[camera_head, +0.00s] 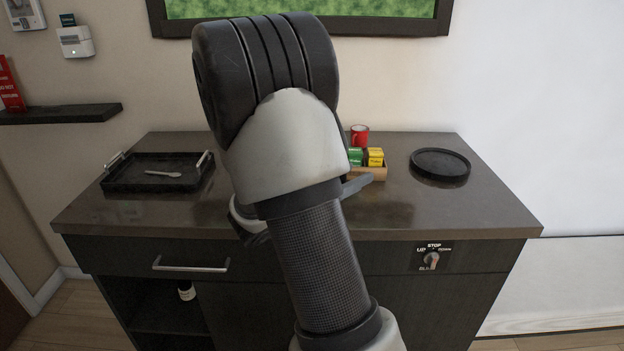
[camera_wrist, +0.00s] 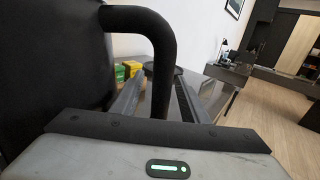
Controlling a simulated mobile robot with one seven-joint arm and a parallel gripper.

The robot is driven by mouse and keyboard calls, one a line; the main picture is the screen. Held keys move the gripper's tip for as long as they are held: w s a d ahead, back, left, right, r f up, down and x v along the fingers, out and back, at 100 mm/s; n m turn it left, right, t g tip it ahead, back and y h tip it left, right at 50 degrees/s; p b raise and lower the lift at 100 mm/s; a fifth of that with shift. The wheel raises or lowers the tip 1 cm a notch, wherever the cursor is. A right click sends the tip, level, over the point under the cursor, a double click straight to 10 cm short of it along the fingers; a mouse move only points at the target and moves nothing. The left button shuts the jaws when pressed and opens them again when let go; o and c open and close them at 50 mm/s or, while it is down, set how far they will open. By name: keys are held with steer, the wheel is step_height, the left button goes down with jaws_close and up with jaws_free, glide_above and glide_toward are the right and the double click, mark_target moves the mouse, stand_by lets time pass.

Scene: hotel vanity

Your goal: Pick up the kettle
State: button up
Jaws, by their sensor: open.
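The kettle (camera_wrist: 50,60) is a large black shape filling the left side of the wrist view. Its thick black handle (camera_wrist: 160,45) curves out from the top and runs down between my gripper's two fingers. My gripper (camera_wrist: 161,80) is open, with one finger on each side of the handle, and has not closed on it. I cannot tell whether the fingers touch the handle. In the head view my arm hides the kettle and most of the gripper.
On the dark vanity top (camera_head: 420,205) are a black tray (camera_head: 125,188) with a spoon, a wooden box (camera_head: 377,172) of green and yellow packets, a red mug (camera_head: 359,135) and a round black tray (camera_head: 440,165). The right front of the top is clear. A shelf (camera_head: 60,114) is on the left wall.

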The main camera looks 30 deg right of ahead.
steer(key=shift+d, duration=0.45)
steer(key=shift+c, duration=0.4)
jaws_close()
steer(key=shift+w+r, duration=0.1)
stand_by(0.6)
steer(key=shift+r, duration=0.1)
